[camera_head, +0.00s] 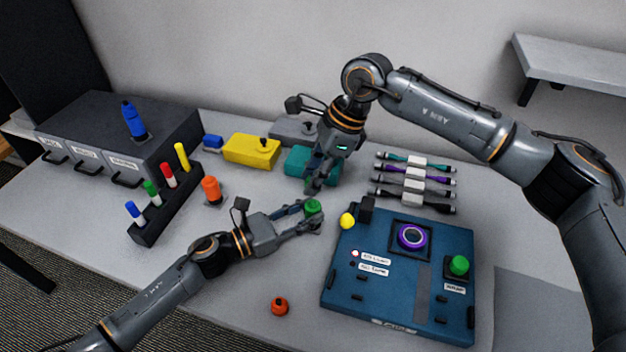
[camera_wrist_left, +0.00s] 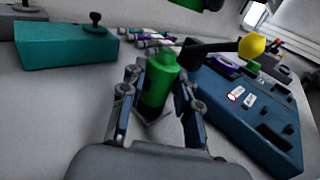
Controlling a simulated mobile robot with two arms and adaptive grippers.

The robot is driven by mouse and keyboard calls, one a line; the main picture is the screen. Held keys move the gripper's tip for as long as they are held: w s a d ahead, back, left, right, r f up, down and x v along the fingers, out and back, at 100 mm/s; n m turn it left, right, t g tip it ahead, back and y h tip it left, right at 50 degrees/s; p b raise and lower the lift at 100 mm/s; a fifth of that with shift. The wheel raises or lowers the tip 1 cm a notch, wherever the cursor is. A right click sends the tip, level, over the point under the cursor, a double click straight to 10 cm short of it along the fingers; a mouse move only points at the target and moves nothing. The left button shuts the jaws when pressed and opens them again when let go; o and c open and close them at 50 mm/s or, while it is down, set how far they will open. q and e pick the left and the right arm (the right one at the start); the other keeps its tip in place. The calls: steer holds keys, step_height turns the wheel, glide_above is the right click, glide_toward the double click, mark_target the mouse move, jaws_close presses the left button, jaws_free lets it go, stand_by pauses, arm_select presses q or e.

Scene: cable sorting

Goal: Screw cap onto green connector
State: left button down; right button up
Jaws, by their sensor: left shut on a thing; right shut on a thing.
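The green connector (camera_head: 313,206) stands roughly upright between the fingers of my left gripper (camera_head: 312,218), which is shut on it. The wrist view shows it as a green cylinder with a narrower top (camera_wrist_left: 160,78) between the two fingers (camera_wrist_left: 155,95). My right gripper (camera_head: 314,187) points down from above, just behind the connector in the head view. A green piece, likely the cap (camera_wrist_left: 203,4), shows at the top edge of the wrist view, apart from the connector. My right gripper is shut; the head view does not clearly show the piece in it.
A blue panel (camera_head: 345,280) with a yellow knob (camera_head: 347,221) lies right of the connector. A teal box (camera_head: 297,161) and yellow box (camera_head: 250,149) stand behind. Several cables (camera_head: 390,182) lie at the back right.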

mark_target(313, 202)
steer(key=shift+f, duration=0.95)
steer(key=shift+f, duration=0.9)
steer(key=shift+f, duration=0.55)
